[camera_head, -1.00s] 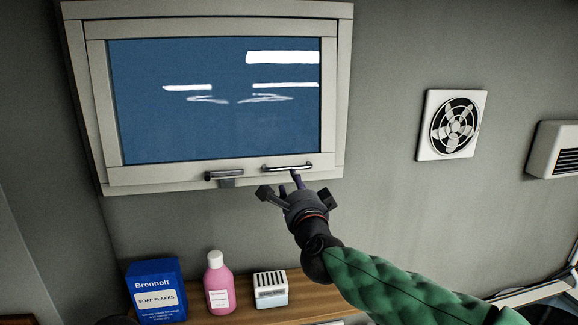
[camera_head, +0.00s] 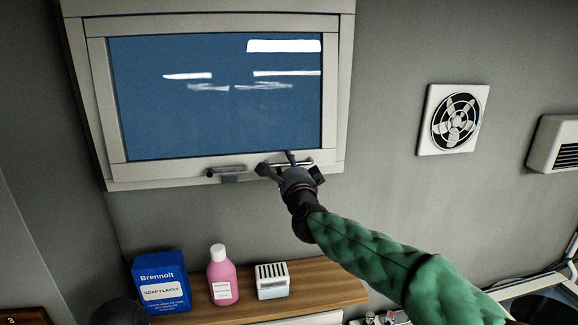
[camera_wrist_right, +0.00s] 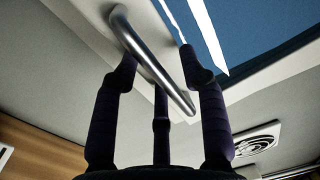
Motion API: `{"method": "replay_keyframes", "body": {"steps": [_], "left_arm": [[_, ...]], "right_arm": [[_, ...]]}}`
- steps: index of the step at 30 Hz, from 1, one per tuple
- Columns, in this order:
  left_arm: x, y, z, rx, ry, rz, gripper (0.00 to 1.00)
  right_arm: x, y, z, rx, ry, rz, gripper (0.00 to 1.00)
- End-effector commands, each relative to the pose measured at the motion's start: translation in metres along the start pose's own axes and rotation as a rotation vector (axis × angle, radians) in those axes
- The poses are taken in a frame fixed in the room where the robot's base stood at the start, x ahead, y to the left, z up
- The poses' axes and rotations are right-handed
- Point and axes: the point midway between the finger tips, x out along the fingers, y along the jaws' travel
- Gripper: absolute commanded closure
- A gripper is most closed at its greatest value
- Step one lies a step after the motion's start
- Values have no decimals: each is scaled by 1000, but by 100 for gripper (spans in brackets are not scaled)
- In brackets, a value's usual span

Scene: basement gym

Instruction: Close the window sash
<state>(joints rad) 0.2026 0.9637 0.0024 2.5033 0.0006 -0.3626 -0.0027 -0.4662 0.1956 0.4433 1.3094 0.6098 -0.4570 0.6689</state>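The window sash (camera_head: 150,172) is a pale frame around a blue pane, high on the wall in the head view. I cannot tell how far it stands from its outer frame. A metal bar handle (camera_head: 304,162) is on its bottom rail, partly hidden by my right gripper (camera_head: 290,168). In the right wrist view, the handle (camera_wrist_right: 150,62) runs between the spread dark fingers of my right gripper (camera_wrist_right: 158,65). These fingers are open, and contact with the bar is unclear. A dark latch (camera_head: 226,172) sits left of the handle.
A wooden shelf (camera_head: 330,288) below holds a blue soap box (camera_head: 160,282), a pink bottle (camera_head: 222,277) and a small white box (camera_head: 271,281). A wall fan (camera_head: 453,120) and a white heater (camera_head: 553,144) are to the right. The wall between window and shelf is clear.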

Motion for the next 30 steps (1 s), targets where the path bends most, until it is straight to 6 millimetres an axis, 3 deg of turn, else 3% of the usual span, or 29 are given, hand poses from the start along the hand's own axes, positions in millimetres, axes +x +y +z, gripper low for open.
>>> {"method": "replay_keyframes", "body": {"steps": [1,4,5,14,24,30], "left_arm": [[0,0,0,0,0,0,100],[0,0,0,0,0,0,100],[0,0,0,0,0,0,100],[6,-2,0,0,0,0,100],[44,-16,-2,0,0,0,100],[56,-20,-2,0,0,0,100]], "right_arm": [[0,0,0,0,0,0,69],[0,0,0,0,0,0,97],[0,0,0,0,0,0,100],[3,2,0,0,0,-9,100],[31,10,0,1,0,-87,100],[42,10,0,0,0,-119,100]]}}
